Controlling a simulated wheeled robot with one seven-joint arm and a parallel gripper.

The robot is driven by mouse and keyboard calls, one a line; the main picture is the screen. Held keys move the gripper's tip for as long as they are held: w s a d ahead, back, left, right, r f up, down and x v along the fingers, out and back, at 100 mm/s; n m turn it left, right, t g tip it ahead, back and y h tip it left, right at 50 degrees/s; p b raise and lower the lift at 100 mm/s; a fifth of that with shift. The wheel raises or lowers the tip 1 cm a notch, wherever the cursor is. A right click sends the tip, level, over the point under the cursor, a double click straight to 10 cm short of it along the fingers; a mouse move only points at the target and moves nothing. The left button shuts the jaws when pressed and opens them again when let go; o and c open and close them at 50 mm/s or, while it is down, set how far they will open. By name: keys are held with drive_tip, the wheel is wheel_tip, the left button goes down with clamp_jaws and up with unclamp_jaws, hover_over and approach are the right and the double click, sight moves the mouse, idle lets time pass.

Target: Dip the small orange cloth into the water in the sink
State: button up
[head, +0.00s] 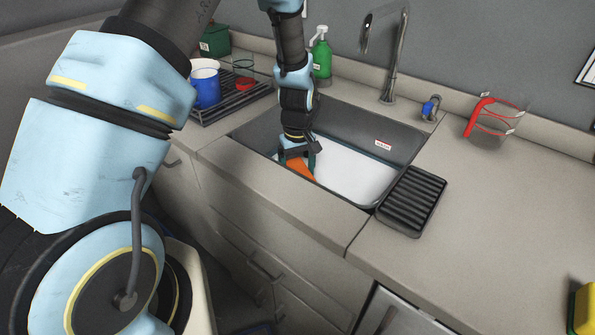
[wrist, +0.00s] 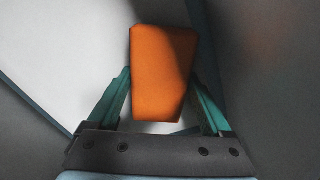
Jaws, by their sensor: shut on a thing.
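The small orange cloth (head: 301,170) is at the left end of the sink (head: 397,147), low inside the basin. My gripper (head: 298,158) points down into the sink and is shut on the cloth. In the wrist view, the cloth (wrist: 162,75) is a flat orange block between the two green fingers of my gripper (wrist: 162,90). Pale water (head: 355,175) fills the sink's bottom. I cannot tell whether the cloth touches the water.
A tall faucet (head: 388,60) stands behind the sink. A black ribbed mat (head: 412,201) lies at its right edge. A drying rack (head: 232,98) with a blue cup (head: 205,88) stands on the left. A green soap bottle (head: 321,58) is behind. The right counter (head: 490,220) is mostly clear.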

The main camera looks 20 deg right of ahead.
drive_tip(key=shift+f+b, duration=0.85)
drive_tip(key=shift+f, duration=0.55)
drive_tip(key=shift+f, duration=0.1)
wheel_tip(320, 180, up, 9)
drive_tip(key=p, duration=0.6)
